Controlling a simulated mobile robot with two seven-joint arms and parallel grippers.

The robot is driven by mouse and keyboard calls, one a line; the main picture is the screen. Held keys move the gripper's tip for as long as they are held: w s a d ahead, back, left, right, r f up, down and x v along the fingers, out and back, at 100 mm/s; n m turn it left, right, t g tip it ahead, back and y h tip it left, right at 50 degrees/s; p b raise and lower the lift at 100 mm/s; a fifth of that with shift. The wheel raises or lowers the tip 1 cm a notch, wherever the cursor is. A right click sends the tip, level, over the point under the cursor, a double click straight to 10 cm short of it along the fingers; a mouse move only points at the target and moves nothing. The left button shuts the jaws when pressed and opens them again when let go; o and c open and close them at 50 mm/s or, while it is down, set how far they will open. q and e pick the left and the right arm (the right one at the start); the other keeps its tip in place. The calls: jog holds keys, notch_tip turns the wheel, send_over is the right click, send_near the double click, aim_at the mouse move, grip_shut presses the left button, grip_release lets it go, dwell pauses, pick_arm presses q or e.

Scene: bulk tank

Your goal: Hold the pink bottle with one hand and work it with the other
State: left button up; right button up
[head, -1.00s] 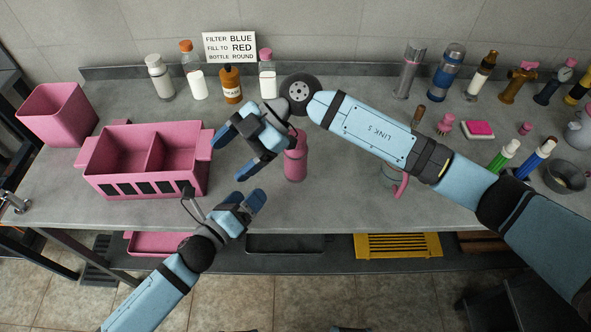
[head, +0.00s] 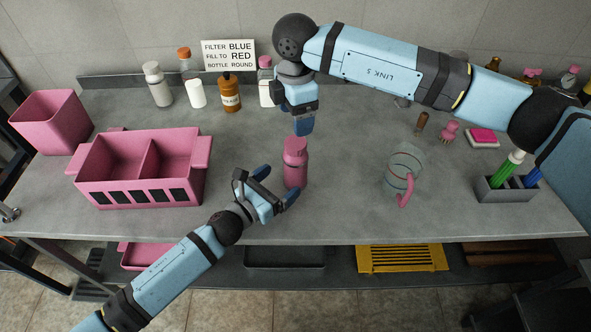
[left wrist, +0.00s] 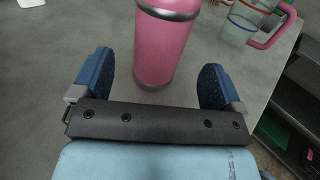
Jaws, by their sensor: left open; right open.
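The pink bottle (head: 295,168) stands upright on the grey counter, near its front edge. It also shows in the left wrist view (left wrist: 163,45), between and just beyond the two blue fingers. My left gripper (head: 277,187) is open low at the bottle's front left, its fingers pointing at the bottle's body; I cannot tell whether they touch it. My right gripper (head: 303,127) is above the bottle, pointing down with its fingertips close over the cap. The gap between its fingers is hard to see from the head.
A pink two-part bin (head: 140,170) stands left, with a pink tub (head: 50,122) behind it. A clear jug with a pink handle (head: 403,172) stands right. Several bottles and a sign (head: 229,54) line the back. The counter between bottle and jug is clear.

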aim_at(295, 142)
pick_arm(q)
jog(key=x, duration=0.6)
grip_shut()
pick_arm(e)
jog(key=n, duration=0.4)
jog(key=shift+f, duration=0.15)
jog(key=shift+n, duration=0.3)
jog(key=shift+f, duration=3.85)
